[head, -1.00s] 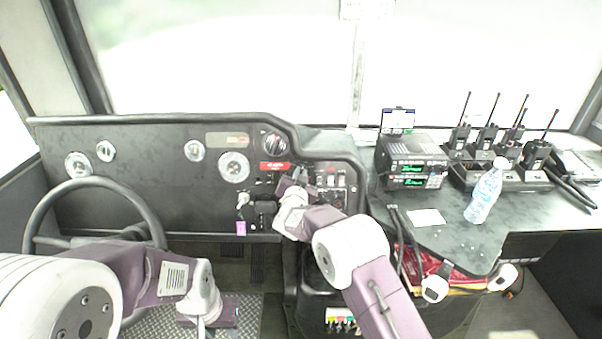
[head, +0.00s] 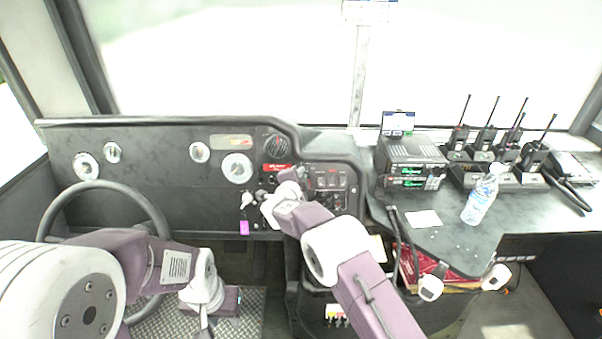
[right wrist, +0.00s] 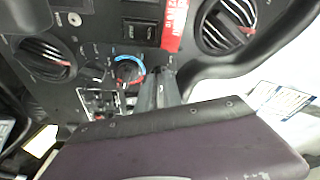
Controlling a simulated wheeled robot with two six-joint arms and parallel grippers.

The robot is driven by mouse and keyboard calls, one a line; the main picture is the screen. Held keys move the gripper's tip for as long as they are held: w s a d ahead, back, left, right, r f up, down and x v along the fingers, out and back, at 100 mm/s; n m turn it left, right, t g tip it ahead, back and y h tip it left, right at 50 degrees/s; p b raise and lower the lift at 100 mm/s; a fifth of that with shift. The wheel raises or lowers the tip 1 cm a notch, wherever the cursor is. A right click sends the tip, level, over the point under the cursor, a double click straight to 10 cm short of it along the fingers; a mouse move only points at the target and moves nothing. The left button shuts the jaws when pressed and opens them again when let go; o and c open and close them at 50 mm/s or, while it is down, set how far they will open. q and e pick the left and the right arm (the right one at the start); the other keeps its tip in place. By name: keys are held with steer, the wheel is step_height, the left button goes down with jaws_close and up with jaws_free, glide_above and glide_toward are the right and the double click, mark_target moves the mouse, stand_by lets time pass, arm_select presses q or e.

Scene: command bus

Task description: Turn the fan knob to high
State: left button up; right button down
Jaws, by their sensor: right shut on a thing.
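The dashboard's control panel (head: 330,180) is right of the steering wheel in the head view. My right gripper (head: 297,172) is up against the panel's left part there. In the right wrist view my right gripper's fingers (right wrist: 163,78) are together at the panel, shut on a small knob that they mostly hide; I take it for the fan knob. A dial with a blue and red arc (right wrist: 130,70) shows just left of the fingers. Markings at the gripped knob cannot be read. My left gripper (head: 205,325) hangs low near the floor plate, its fingers partly out of frame.
Round air vents (right wrist: 45,57) and a red label (right wrist: 174,25) surround the knobs. The steering wheel (head: 60,205) is at the left. A radio unit (head: 410,160), a water bottle (head: 480,195) and several handheld radios (head: 487,135) stand on the right counter.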

steer(key=shift+w+r+m, duration=0.1)
steer(key=shift+r+m, duration=0.15)
steer(key=shift+m, duration=0.45)
steer(key=c, duration=1.5)
jaws_free()
steer(key=shift+f, duration=0.15)
steer(key=v, duration=0.9)
steer(key=shift+d, duration=0.1)
